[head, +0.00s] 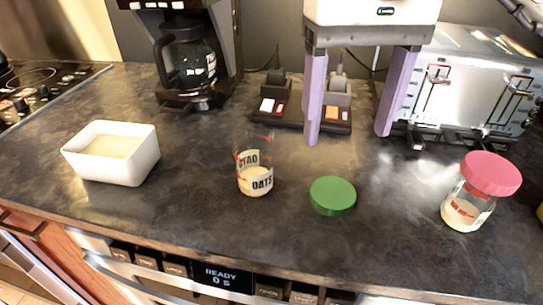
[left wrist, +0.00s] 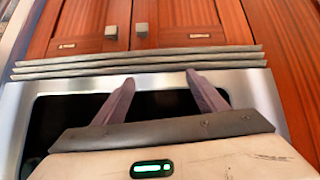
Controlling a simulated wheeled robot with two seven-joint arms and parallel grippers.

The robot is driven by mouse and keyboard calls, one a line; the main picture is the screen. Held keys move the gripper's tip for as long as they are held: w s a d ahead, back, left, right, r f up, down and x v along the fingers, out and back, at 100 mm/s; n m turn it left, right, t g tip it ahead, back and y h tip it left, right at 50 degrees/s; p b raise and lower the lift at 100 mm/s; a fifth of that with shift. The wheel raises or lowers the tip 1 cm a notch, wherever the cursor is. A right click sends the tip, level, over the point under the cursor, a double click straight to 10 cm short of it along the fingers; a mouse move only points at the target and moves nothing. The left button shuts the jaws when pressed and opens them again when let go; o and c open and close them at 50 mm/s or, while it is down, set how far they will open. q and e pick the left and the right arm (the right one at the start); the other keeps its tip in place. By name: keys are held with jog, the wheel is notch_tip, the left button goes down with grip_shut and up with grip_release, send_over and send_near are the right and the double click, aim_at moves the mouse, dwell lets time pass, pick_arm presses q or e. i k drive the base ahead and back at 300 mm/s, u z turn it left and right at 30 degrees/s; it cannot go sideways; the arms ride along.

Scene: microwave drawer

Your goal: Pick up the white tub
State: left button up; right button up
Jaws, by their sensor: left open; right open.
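The white tub (head: 112,171) is an open, rounded rectangular container with a pale beige inside or filling. It stands upright on the dark counter at the left in the head view, with nothing touching it. My right gripper (head: 348,137) hangs in from the top, right of centre, open and empty above the counter, well to the right of the tub. My left gripper (left wrist: 160,78) shows in the left wrist view, open with nothing between its fingers, in front of a steel appliance front. The left gripper is not in the head view, and the tub is not in the left wrist view.
A glass oats jar (head: 255,181), a green lid (head: 333,195) and a pink-lidded jar (head: 467,209) stand right of the tub. Behind are a coffee maker (head: 190,65), a small rack (head: 295,112) and a toaster (head: 470,85). The counter around the tub is clear.

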aim_at(118, 154)
jog(key=k, duration=1.05)
